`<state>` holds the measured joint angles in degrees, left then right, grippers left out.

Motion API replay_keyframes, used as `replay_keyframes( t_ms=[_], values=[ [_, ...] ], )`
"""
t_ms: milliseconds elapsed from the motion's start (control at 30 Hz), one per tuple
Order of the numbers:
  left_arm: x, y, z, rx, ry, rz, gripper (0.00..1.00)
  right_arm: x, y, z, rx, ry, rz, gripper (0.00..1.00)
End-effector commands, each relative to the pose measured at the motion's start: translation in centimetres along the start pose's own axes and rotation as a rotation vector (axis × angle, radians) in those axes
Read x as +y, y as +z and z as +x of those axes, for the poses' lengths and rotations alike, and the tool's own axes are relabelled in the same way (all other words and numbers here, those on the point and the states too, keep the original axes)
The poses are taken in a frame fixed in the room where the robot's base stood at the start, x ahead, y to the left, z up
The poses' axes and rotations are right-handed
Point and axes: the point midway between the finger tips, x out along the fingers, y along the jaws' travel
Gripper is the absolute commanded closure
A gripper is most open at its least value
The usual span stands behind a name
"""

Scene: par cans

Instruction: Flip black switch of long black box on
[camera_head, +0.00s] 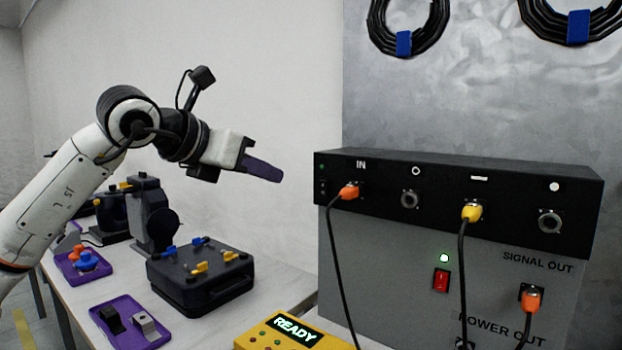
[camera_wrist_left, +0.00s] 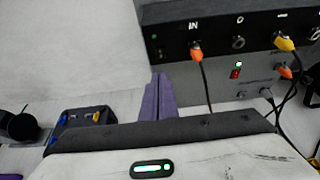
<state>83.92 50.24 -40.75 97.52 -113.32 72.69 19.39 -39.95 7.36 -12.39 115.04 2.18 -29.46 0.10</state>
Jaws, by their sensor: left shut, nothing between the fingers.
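The long black box (camera_head: 455,185) lies on top of a grey cabinet and also shows in the left wrist view (camera_wrist_left: 220,32). Its small black switch (camera_head: 323,188) is at the left end of the front face, below a small green light. My left gripper (camera_head: 277,176) is shut and empty, its purple fingers pointing right toward that end. A gap remains between the fingertips and the box. In the left wrist view the closed fingers (camera_wrist_left: 158,94) point up, below and left of the IN socket. My right gripper is not in view.
Orange (camera_head: 349,191) and yellow (camera_head: 472,212) plugs with hanging cables occupy the box front. The grey cabinet (camera_head: 385,270) has a lit red switch (camera_head: 441,280). A black case (camera_head: 200,280), purple trays and a yellow READY device (camera_head: 275,340) stand on the table.

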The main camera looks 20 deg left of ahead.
Motion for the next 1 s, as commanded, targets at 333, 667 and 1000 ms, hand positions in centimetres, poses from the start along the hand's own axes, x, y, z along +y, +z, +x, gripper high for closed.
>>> replay_keyframes(
  t_ms=[333, 667, 1000],
  values=[
    [-0.2, 0.0, 7.0, 0.004, -0.003, -0.002, 1.00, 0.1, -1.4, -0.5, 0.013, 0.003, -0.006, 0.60],
    [-0.1, 1.8, 11.6, 0.000, -0.002, -0.001, 1.00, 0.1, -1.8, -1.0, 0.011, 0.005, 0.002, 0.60],
    [-0.1, 2.1, 12.4, -0.001, -0.002, 0.001, 1.00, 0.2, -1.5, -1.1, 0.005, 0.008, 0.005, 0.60]
  ],
)
